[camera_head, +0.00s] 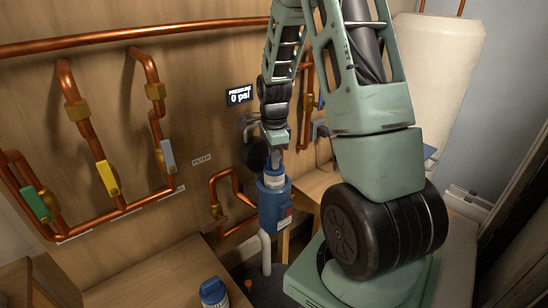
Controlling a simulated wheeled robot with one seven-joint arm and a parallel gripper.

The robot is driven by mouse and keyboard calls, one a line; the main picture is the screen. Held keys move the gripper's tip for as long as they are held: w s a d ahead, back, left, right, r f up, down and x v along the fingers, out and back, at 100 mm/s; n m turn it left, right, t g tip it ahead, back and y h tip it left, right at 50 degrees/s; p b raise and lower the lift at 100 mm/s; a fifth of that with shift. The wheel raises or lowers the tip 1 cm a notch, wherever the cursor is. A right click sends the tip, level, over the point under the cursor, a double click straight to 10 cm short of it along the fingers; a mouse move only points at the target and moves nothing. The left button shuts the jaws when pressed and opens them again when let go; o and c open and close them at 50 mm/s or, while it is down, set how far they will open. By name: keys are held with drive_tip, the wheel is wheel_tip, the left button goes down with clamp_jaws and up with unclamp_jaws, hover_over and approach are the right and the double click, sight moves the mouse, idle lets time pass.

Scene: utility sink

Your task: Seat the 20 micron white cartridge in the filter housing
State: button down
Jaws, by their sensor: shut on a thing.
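The blue filter housing (271,212) stands upright against the wooden wall, near the middle of the view. A white cartridge (274,176) with a blue top stands upright at the housing's mouth. Its lower part is hidden, apparently inside the housing; I cannot tell how deep it sits. My gripper (275,158) points down from above, shut on the cartridge's top. The fingers are small and partly hidden in this view. The "20 micron" marking cannot be read.
A blue-and-white round object (214,292) stands at the front on the wooden bench (165,275). Copper pipes (85,130) with coloured valve handles run along the wall at left. A pressure display (240,95) reads 0 psi. A copper loop (222,185) lies close left of the housing.

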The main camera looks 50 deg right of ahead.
drive_tip(key=c, duration=1.4)
unclamp_jaws()
wheel_tip(320, 180, up, 13)
drive_tip(key=b, duration=0.1)
drive_tip(key=shift+r, duration=0.15)
drive_tip(key=shift+a, duration=0.1)
